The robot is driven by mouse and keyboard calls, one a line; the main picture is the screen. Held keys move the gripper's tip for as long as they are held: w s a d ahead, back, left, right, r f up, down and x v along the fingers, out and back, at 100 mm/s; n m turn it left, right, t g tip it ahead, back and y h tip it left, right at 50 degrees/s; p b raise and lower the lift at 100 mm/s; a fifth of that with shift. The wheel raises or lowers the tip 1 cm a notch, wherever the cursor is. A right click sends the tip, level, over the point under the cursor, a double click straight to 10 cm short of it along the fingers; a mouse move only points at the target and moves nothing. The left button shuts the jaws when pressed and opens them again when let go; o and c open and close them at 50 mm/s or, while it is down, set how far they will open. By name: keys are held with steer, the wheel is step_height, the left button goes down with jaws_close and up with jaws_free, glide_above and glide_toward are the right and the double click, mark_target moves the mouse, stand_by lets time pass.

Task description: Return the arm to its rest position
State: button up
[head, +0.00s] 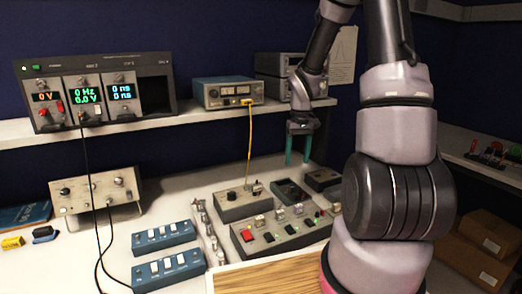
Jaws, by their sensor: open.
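My gripper (297,150) hangs at the end of my bent arm, above the back of the workbench. Its two teal fingers point down and stand apart, with nothing visible between them. It is in front of the shelf edge, above the small dark box (292,191) on the bench. My large arm links fill the right middle of the head view and hide part of the bench behind them.
A shelf (190,119) carries an instrument rack (97,88) and a blue power supply (228,92). A yellow cable (249,145) runs down to a grey box (243,205). A switch panel (283,233) and blue switch boxes (163,237) crowd the bench. Cardboard boxes (482,245) stand right.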

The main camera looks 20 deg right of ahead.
steer(key=s+a+r+m+t, duration=0.2)
steer(key=s+a+r+t, duration=0.1)
steer(key=s+r, duration=0.6)
steer(key=s+a+r+m+t+y, duration=0.1)
steer(key=s+a+r+t, duration=0.3)
steer(key=s+r, duration=0.5)
step_height(320, 180, up, 9)
steer(key=shift+s+a+f+m+y, duration=0.1)
steer(key=shift+s+a+m+y, duration=0.2)
steer(key=shift+m, duration=0.2)
